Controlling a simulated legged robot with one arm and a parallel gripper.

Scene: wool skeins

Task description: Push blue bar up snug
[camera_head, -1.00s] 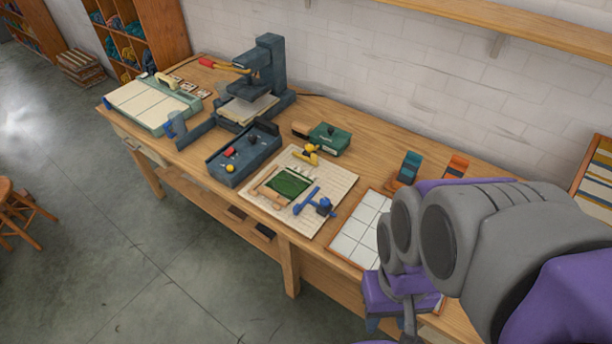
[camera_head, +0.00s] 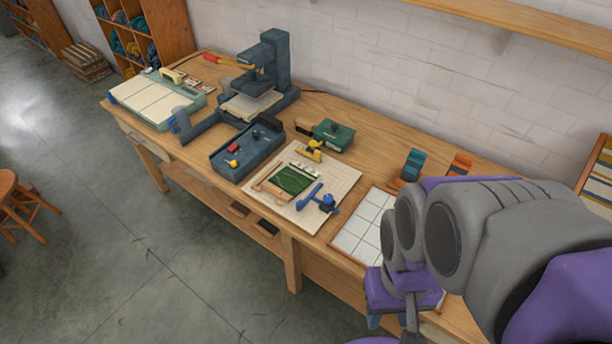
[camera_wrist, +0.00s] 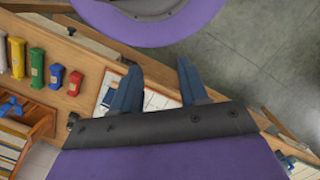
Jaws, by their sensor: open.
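The blue bar (camera_head: 309,196) lies on the cream board (camera_head: 343,187) on the workbench, just right of a green panel (camera_head: 289,181) with light wooden strips. It has a dark blue knob (camera_head: 327,203) at its right end. A small gap seems to show between the bar and the panel. A yellow clamp-like piece (camera_head: 310,152) sits behind the panel. My gripper shows in the wrist view (camera_wrist: 158,88) with two blue fingers apart and nothing between them. In the head view my arm is at the right, away from the bar, and hides the bench's right end.
A white tiled tray (camera_head: 362,231) lies right of the board. A dark tray (camera_head: 247,153), a green box (camera_head: 333,135) and a press (camera_head: 268,75) stand left and behind.

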